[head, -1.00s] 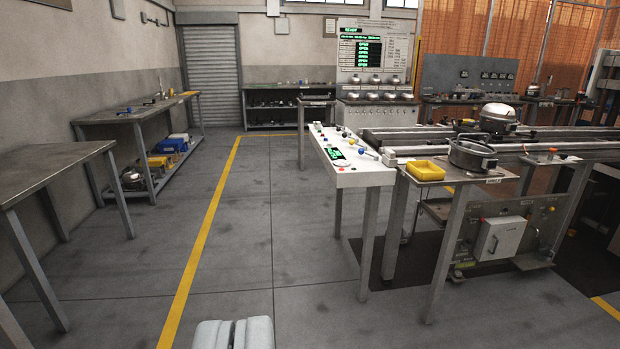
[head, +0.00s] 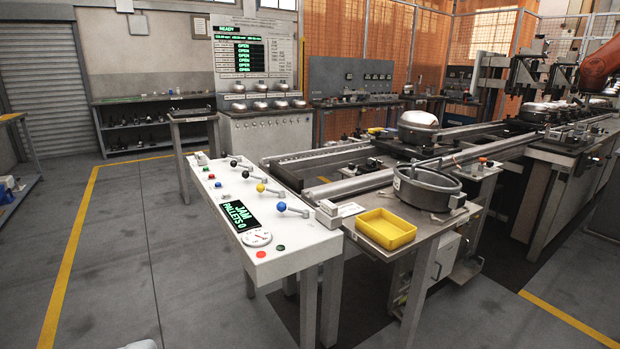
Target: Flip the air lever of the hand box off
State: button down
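A white sloped console (head: 290,255) on legs stands in the middle of the view and looks like the hand box. Along its right side stand several ball-ended levers: two with black balls, one with a yellow ball (head: 261,187), and one with a blue ball (head: 281,207) nearest me. I cannot read which is the air lever or tell its position. A display (head: 239,214) on the console reads "JAM PALLETS 0". A round gauge (head: 257,238) sits below it, with red and green buttons nearby. My gripper does not show; only a small pale piece appears at the bottom edge.
A yellow tray (head: 386,229) and a round metal housing (head: 427,187) sit on the table right of the console. Conveyor rails run behind, carrying a domed compressor (head: 418,127). Open floor (head: 150,240) lies left of the console.

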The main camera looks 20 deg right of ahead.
aim_at(281, 207)
jog(key=i+j+z, duration=0.4)
jog(key=i, duration=0.15)
jog(key=i+j+z, duration=0.45)
jog(key=i+l, duration=0.1)
